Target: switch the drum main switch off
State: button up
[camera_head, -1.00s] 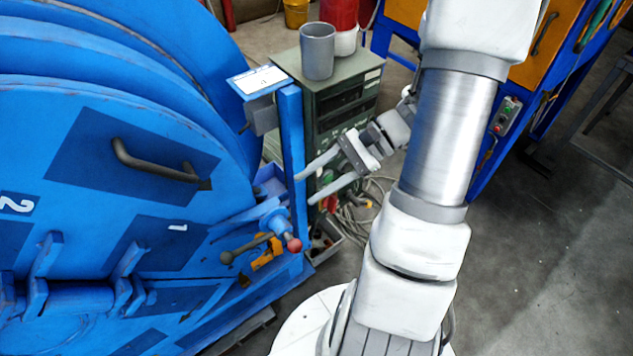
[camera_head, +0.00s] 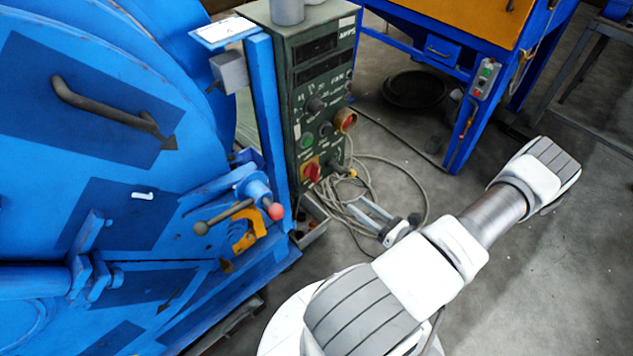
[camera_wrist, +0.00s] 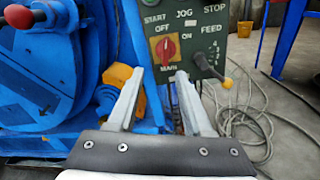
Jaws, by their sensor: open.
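The main switch (camera_head: 311,171) is a red rotary knob on a yellow plate, low on the front of the dark green control cabinet (camera_head: 322,75). In the wrist view the switch (camera_wrist: 166,46) has OFF at its upper left, ON at its upper right and MAIN below it. I cannot tell for certain which position the knob is in. My gripper (camera_head: 346,204) is open and empty, low in front of the cabinet.
A blue drum machine (camera_head: 100,150) stands left of the cabinet, with a blue post (camera_head: 268,120) between. A red-tipped lever (camera_head: 275,211) sticks out there. A yellow-handled FEED lever (camera_wrist: 227,83) is right of the switch. Cables (camera_head: 400,175) lie on the floor.

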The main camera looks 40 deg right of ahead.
aim_at(319, 174)
jog(key=shift+m+h, duration=0.5)
jog(key=w+b, duration=0.1)
jog(key=w, duration=0.4)
jog(key=w+f, duration=0.1)
jog(key=w, duration=0.5)
jog(key=w+a+b, duration=0.1)
jog(key=w, duration=0.4)
jog(key=shift+w+f+b, duration=0.2)
jog(key=shift+w+b, duration=0.1)
jog(key=shift+w, duration=0.1)
